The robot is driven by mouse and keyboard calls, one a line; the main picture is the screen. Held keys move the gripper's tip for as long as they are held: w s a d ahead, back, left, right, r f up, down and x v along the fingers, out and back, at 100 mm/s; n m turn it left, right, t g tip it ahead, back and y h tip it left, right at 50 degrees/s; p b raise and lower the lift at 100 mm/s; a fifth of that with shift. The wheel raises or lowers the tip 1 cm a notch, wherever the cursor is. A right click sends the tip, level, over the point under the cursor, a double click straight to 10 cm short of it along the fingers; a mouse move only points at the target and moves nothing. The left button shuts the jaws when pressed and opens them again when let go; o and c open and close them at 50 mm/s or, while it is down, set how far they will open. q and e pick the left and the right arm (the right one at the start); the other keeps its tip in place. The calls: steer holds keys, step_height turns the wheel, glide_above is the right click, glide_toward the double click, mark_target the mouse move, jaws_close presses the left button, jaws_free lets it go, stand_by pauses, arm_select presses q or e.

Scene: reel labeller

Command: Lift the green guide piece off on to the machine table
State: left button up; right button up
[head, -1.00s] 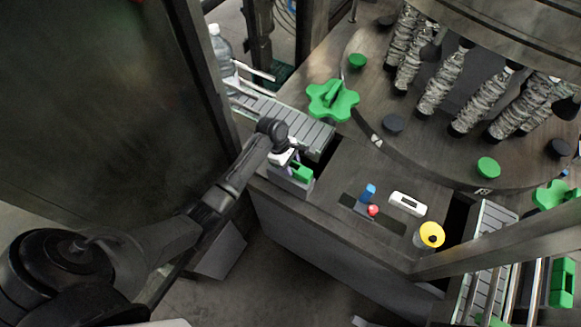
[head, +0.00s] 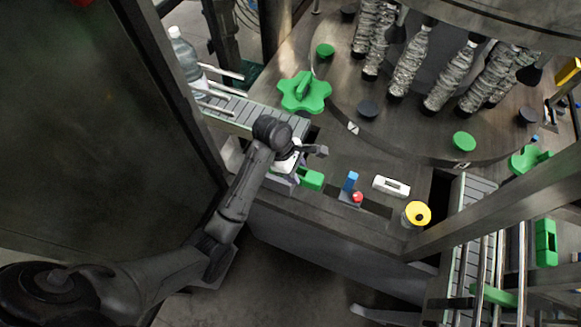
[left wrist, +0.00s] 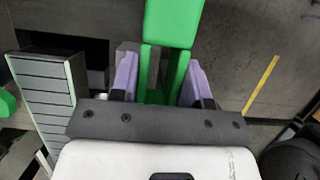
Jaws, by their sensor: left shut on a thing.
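The green guide piece (head: 313,180) is held by my left gripper (head: 298,176) at the front edge of the machine table (head: 345,225), left of the blue and red controls. In the left wrist view, the purple fingers of the left gripper (left wrist: 160,80) are shut on either side of the green guide piece (left wrist: 173,22), which extends out past the fingertips. The head view does not show clearly whether the piece touches the table. My right gripper is not in view.
A green star wheel (head: 304,93) and the infeed conveyor (head: 240,110) lie behind the gripper. A blue knob (head: 351,181), a red button (head: 357,197), a white panel (head: 391,187) and a yellow button (head: 416,213) stand to the right.

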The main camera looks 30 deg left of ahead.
arm_select(q)
step_height(320, 180, up, 6)
steer(key=p, duration=0.1)
steer(key=shift+r, duration=0.2)
stand_by(0.7)
steer(key=shift+p, duration=0.3)
